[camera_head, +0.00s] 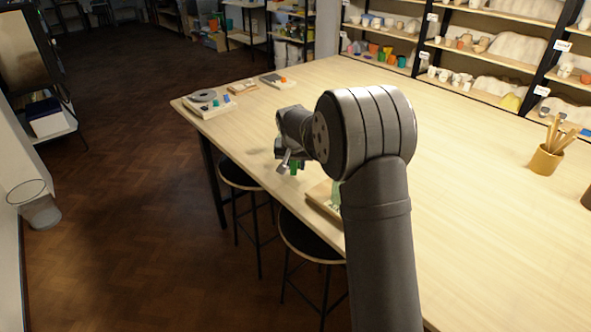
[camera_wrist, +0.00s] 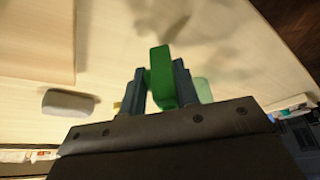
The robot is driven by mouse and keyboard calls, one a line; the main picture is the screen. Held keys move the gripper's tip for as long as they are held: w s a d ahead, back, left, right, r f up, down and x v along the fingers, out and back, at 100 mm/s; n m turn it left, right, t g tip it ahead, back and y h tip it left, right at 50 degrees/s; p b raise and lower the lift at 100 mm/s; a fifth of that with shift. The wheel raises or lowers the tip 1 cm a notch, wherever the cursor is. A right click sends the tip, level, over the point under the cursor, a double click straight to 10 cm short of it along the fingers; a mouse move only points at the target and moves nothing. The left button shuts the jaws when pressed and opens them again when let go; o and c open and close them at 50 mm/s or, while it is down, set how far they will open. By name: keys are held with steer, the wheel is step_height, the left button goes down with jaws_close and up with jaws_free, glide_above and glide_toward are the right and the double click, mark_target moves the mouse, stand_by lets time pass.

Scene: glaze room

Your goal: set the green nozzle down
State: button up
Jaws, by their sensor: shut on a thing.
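My gripper (camera_head: 288,162) is shut on the green nozzle (camera_wrist: 160,72), which sits between its two dark fingers in the wrist view. The nozzle shows in the head view as a small green patch (camera_head: 294,167) at the fingertips. In the head view my gripper appears over the left part of the table, near its long front edge. How far the nozzle is above the tabletop I cannot tell. The gripper body hides the nozzle's lower end in the wrist view.
A wooden board (camera_head: 321,198) lies at the table's front edge, with a pale green thing (camera_head: 336,194) partly hidden by my arm. A grey rounded block (camera_wrist: 68,103) shows in the wrist view. Trays stand at the far left corner. A brush pot (camera_head: 545,161) stands right.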

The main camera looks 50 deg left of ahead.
steer(key=shift+f, duration=1.05)
steer(key=shift+f, duration=0.15)
steer(key=o, duration=1)
steer(key=shift+c, duration=0.2)
steer(key=v, duration=1.2)
steer(key=shift+r, duration=0.2)
